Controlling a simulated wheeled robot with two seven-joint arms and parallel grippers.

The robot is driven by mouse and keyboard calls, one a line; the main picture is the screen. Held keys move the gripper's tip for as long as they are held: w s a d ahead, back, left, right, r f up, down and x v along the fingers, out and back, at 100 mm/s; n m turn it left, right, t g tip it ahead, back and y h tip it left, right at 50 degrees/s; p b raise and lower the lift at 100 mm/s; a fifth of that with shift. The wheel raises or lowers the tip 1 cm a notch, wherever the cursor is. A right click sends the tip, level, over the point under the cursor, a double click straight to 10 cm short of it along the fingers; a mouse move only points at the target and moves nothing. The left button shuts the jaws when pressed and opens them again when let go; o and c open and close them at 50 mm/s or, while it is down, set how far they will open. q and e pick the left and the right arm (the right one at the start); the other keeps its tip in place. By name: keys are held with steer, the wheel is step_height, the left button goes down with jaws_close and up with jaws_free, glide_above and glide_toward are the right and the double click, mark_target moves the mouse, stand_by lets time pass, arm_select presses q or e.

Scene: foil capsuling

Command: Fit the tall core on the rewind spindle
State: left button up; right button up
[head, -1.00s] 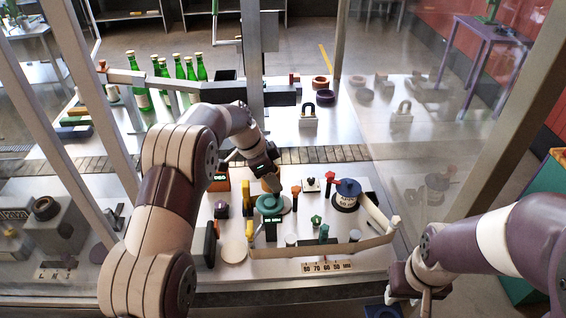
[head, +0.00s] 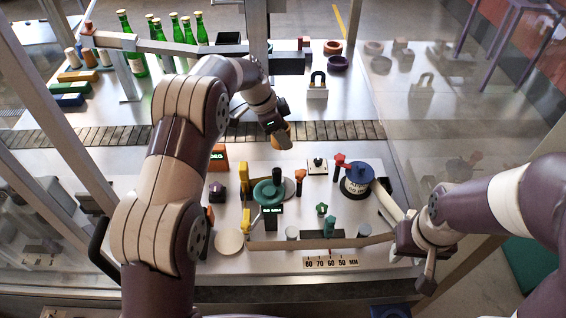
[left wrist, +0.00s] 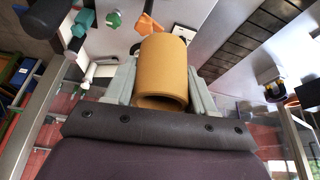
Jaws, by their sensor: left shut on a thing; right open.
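My left gripper (head: 283,138) is shut on an orange-tan hollow core (left wrist: 163,68). In the left wrist view the core sits between the two pale fingers, its open end toward the camera. In the head view the gripper mostly hides the core, and both are above the back edge of the machine plate (head: 345,215). A teal handwheel (head: 268,193) with a dark knob stands on the plate in front of them. I cannot tell for certain which post is the rewind spindle. My right gripper (head: 425,272) is open and empty, beyond the plate's right edge.
A blue-capped drum (head: 357,180), red knobs (head: 340,160), a yellow post (head: 245,178) and a pale bar (head: 320,243) crowd the plate. A slatted conveyor (head: 330,131) runs behind. Green bottles (head: 131,42) stand back left. Clear panels and uprights (head: 511,185) enclose the sides.

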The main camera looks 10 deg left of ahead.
arm_select(q)
steer(key=f+b, duration=0.4)
steer(key=f, duration=0.6)
steer(key=shift+w+f, duration=0.2)
steer(key=shift+s+f+b, duration=0.25)
steer(key=shift+f+b, duration=0.1)
steer(key=shift+f, duration=0.1)
steer(key=shift+w+f+b, duration=0.15)
steer(key=shift+f+b, duration=0.35)
steer(key=shift+f, duration=1.25)
steer(key=shift+r, duration=0.1)
steer(key=shift+f+b, duration=0.2)
steer(key=shift+b, duration=0.3)
steer(key=shift+r, duration=0.1)
